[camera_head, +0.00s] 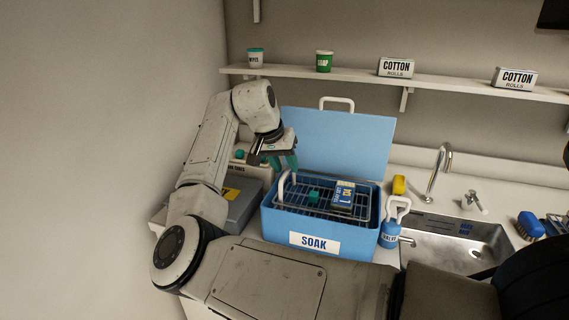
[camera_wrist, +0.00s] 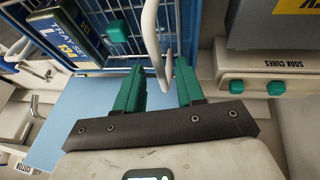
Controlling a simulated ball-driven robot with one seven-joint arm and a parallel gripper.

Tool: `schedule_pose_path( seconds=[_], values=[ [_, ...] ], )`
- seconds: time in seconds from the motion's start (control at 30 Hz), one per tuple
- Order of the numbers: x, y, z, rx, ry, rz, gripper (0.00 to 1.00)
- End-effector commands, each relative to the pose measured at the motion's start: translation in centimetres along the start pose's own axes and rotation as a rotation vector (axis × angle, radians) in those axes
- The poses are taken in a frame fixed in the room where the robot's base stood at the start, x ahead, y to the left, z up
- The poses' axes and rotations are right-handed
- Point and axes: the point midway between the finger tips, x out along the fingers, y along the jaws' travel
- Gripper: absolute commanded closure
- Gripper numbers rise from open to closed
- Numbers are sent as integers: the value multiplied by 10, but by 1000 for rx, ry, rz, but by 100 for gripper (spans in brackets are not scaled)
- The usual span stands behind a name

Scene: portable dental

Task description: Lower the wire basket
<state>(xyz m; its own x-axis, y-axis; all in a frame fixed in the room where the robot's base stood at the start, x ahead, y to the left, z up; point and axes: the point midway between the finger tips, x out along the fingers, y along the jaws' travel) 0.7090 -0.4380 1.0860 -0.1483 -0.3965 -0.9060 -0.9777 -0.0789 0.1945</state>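The wire basket (camera_head: 310,207) sits inside the blue SOAK tub (camera_head: 270,222), its rim near the tub's top edge. It holds a blue TRAY SET box (camera_head: 343,195) and a green cube (camera_head: 313,196). The basket's white handle (camera_head: 282,187) stands up at its left side and also shows in the wrist view (camera_wrist: 149,25). My gripper (camera_head: 284,161) is open just above the handle. In the wrist view its green fingers (camera_wrist: 160,82) are spread, with the handle's curved end appearing between them; I cannot tell whether they touch it.
The tub's blue lid (camera_head: 330,140) stands open behind. A blue-labelled bottle with a white handle (camera_head: 390,232) is close at the tub's right, before the sink (camera_head: 450,245). A SOAK CUBES holder (camera_wrist: 275,75) with green cubes and a grey box (camera_head: 243,205) are at the left.

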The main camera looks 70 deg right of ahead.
Motion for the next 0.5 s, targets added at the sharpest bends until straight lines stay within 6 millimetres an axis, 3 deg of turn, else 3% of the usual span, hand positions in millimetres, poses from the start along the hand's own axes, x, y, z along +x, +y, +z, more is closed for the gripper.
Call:
schedule_pose_path(
  seconds=[0.13,0.5],
  values=[
    [0,0,0,0,0,0,63],
    [0,0,0,0,-1,0,98]
  ],
)
